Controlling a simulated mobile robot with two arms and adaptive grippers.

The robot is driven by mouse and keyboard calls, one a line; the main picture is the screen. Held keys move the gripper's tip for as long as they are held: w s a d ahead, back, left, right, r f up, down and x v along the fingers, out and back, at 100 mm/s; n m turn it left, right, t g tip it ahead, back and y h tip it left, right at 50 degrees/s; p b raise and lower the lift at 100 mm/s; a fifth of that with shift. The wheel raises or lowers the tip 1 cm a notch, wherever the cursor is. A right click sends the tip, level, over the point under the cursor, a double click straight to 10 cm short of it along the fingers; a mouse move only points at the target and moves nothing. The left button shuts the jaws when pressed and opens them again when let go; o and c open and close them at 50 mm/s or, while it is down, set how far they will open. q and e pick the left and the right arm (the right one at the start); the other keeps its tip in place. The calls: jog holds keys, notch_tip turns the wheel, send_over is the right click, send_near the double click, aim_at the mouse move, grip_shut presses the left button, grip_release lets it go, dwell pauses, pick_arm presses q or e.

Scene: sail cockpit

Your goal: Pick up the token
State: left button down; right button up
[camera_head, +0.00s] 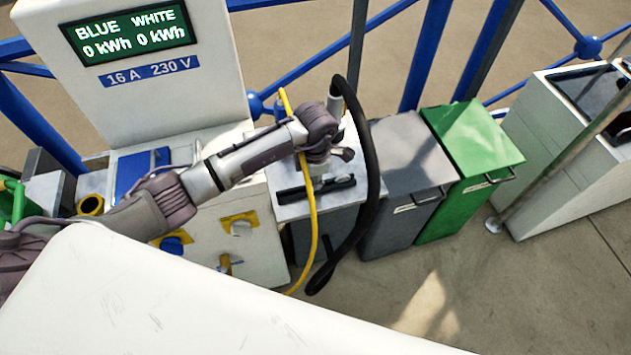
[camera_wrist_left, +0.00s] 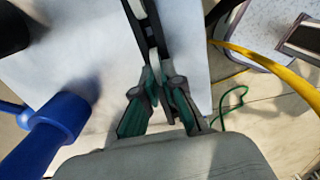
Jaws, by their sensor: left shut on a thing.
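My left arm reaches in from the left in the head view, and its gripper (camera_head: 320,168) hangs above a small grey-topped cabinet. In the left wrist view the gripper's two dark fingers (camera_wrist_left: 152,55) are close together, shut on a thin thing. I take that thing to be the token (camera_wrist_left: 152,57); only a pale sliver shows between the fingers, and the rest of it is hidden. In the head view the token cannot be made out. My right gripper is in neither view.
A white power pedestal (camera_head: 225,95) with a display stands at the left. A yellow cable (camera_head: 313,225) and a black hose (camera_head: 372,190) hang by the cabinet. A grey bin (camera_head: 405,150) and a green bin (camera_head: 470,140) stand to the right. A blue plug (camera_wrist_left: 62,115) shows in the wrist view.

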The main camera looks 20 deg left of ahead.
pick_arm(q)
jog(key=r, duration=0.3)
jog(key=r+b, duration=0.1)
jog(key=shift+d+r, duration=0.15)
jog(key=shift+d, duration=0.2)
jog(key=s+d+r, duration=0.2)
jog(key=d+r, duration=0.8)
jog(key=r, duration=0.1)
jog(key=shift+s+d+r+p, duration=0.15)
jog(key=shift+d+r+p, duration=0.2)
jog(key=shift+p, duration=0.1)
